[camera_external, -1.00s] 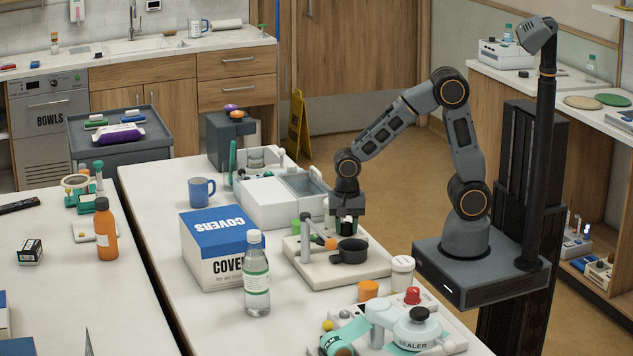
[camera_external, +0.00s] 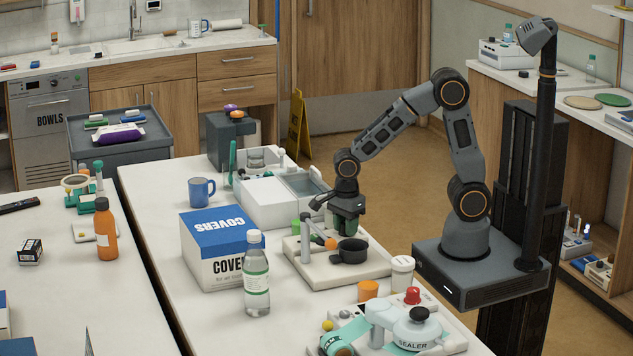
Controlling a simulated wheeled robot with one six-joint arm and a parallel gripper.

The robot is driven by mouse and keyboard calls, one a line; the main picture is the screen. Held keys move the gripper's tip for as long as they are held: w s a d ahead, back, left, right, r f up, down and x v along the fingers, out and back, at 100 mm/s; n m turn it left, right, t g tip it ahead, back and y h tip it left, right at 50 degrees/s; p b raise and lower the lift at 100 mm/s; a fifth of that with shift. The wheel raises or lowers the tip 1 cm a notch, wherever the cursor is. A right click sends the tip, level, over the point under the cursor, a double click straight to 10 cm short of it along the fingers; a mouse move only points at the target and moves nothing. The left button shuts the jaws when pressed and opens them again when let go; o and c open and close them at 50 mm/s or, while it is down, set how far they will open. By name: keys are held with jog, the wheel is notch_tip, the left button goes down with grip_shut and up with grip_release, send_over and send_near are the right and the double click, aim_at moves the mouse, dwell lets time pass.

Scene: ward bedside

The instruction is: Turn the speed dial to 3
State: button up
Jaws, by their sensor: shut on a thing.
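A cream-coloured device (camera_external: 312,272) stands on the white table, with an upright post, an orange knob (camera_external: 331,244) and a black cup (camera_external: 352,252). My gripper (camera_external: 346,228) points down at the back of this device, behind the black cup, and is shut. The speed dial itself is hidden by the fingers at this spot, and I take it to be what they are shut on. No dial marks or number can be read from here.
A COVERS box (camera_external: 219,250) and a clear bottle (camera_external: 257,280) stand left of the device. A white-lidded jar (camera_external: 402,276), an orange cap (camera_external: 368,290) and a sealer (camera_external: 417,330) are in front. A white bin unit (camera_external: 270,203) stands behind, close to my gripper.

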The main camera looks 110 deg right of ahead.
jog(key=shift+m, duration=0.7)
jog(key=o, duration=0.9)
notch_tip(320, 180, up, 14)
jog(key=shift+f, duration=0.1)
dwell(0.7)
